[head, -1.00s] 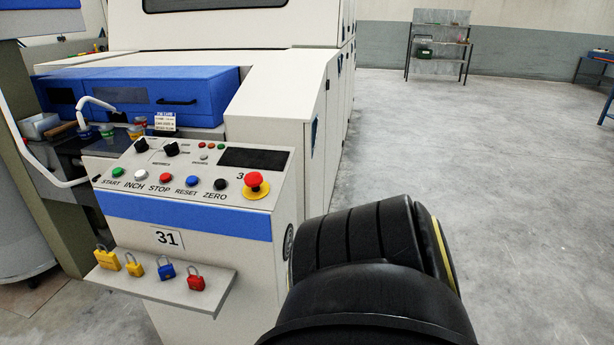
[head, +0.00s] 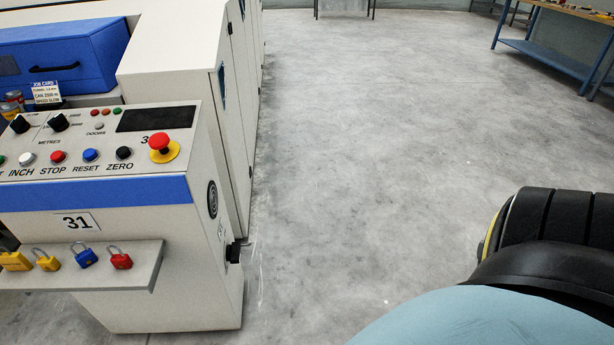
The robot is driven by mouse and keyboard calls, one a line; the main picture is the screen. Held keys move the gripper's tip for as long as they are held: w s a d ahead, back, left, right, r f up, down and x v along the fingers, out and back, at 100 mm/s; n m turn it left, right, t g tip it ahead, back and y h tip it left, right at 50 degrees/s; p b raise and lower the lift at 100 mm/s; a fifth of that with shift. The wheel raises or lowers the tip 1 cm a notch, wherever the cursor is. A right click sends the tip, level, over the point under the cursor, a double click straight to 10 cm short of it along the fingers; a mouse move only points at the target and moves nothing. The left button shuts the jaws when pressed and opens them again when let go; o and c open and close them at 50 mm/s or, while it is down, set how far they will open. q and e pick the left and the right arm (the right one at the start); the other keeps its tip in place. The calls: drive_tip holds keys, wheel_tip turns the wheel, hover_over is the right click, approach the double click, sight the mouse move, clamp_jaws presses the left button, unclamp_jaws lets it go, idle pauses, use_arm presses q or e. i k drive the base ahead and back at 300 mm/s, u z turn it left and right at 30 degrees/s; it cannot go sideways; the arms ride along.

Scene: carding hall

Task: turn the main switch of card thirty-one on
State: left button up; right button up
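The sloped top carries a red mushroom button on a yellow base (head: 162,147), push buttons and two black knobs (head: 58,122). Neither of my grippers is in view; only a dark part of my arm shows at lower right.
A shelf (head: 125,270) with yellow, blue and red padlocks juts from the console front. White machine cabinets (head: 190,50) run back behind it. Open concrete floor (head: 370,150) lies right of the console. A blue-framed bench (head: 550,60) stands at far right.

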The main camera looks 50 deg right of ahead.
sight(233, 253)
drive_tip(key=z, duration=0.95)
drive_tip(key=i, duration=0.5)
drive_tip(key=z, duration=1.35)
